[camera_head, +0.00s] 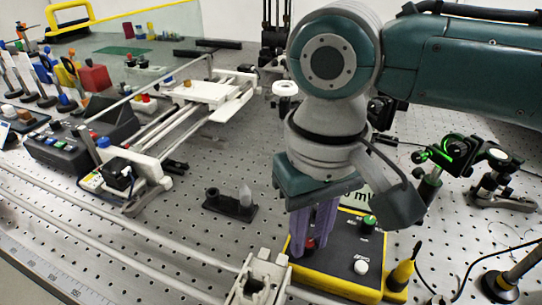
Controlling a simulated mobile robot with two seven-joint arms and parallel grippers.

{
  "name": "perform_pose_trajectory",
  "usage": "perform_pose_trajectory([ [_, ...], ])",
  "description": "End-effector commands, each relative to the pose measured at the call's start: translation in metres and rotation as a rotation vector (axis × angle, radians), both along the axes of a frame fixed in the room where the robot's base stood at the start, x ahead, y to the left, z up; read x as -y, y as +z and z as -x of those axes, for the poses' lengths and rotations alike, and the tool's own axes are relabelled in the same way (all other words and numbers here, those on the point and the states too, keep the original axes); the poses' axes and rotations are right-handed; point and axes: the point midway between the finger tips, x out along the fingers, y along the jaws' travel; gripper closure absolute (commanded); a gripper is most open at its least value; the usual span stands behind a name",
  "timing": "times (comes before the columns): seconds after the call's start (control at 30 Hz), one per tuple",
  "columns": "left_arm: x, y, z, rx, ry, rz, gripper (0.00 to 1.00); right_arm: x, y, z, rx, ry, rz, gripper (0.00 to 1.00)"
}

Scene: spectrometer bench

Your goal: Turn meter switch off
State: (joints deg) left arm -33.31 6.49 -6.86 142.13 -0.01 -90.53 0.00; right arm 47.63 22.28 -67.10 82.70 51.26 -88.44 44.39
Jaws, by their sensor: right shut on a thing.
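The meter (335,277) is a yellow and black box on the perforated bench, with a lit display (362,197) partly hidden by my right arm; only the end of its reading, "mV", shows. My right gripper (311,240) points down over the left part of the meter's panel. Its purple fingers are shut on the meter switch, which is mostly hidden; a small red part (310,243) shows at the fingertips. A green knob (369,222) and a white knob (361,267) show on the right part of the panel. My left gripper is not in view.
A yellow and black probe (402,272) stands close to the meter's right side. A small dark holder (231,205) lies left of my gripper. A white rail carriage (258,282) is at the bottom. Optical mounts (455,155) stand at right. Open bench lies around the holder.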

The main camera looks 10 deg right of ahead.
Motion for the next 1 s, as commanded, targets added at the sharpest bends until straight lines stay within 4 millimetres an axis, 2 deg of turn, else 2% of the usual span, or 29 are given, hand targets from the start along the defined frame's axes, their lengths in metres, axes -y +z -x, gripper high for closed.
perform_pose_trajectory([
  [0.03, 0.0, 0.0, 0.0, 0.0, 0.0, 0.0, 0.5, 0.0, 0.0, 0.0, 0.0, 0.0, 0.0, 0.89],
  [0.13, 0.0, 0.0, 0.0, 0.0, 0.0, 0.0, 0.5, 0.0, 0.0, 0.0, 0.0, 0.0, 0.0, 1.0],
  [0.67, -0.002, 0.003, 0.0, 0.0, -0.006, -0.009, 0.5, 0.0, 0.001, 0.0, 0.0, 0.02, 0.0, 1.0],
  [1.0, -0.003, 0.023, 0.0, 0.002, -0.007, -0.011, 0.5, 0.0, 0.004, 0.0, -0.002, 0.206, 0.0, 1.0],
])
